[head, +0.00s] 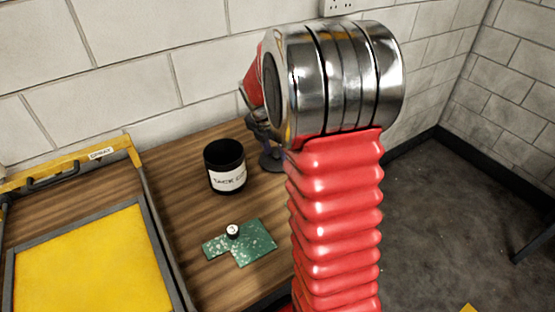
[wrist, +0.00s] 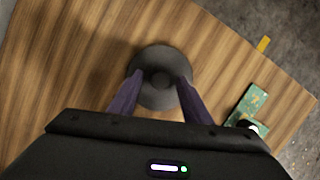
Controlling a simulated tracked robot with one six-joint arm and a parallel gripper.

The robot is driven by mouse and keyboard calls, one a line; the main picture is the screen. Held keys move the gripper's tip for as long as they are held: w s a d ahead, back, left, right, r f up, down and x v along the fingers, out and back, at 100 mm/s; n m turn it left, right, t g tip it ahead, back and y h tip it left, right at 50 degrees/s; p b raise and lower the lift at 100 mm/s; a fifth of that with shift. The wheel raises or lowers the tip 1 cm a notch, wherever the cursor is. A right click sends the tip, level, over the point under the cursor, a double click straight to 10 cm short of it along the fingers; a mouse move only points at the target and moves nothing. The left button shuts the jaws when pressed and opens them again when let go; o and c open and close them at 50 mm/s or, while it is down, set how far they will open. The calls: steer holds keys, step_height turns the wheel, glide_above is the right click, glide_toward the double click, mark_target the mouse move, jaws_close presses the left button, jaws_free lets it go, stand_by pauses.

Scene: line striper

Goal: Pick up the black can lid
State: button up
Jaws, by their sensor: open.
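The black can lid (wrist: 160,58) is a dark round disc with a small knob in its middle. In the wrist view it lies on the wooden table between the two purple fingers of my gripper (wrist: 160,78). The fingers are open, one on each side of the lid. Whether they touch its rim cannot be told. In the head view the lid (head: 273,164) shows partly, below my gripper (head: 264,142) and beside my red arm, which hides its right side. A black open-topped can (head: 225,167) with a white label stands to its left.
Green board pieces (head: 255,243) with a small black-and-white round item (head: 233,231) lie in front of the can. A yellow-floored tray (head: 85,265) with grey edges is at the left. A white block wall stands behind the table. The table's edge and dark floor are at the right.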

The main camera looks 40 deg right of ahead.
steer(key=shift+c, duration=0.2)
stand_by(0.3)
steer(key=c, duration=1.1)
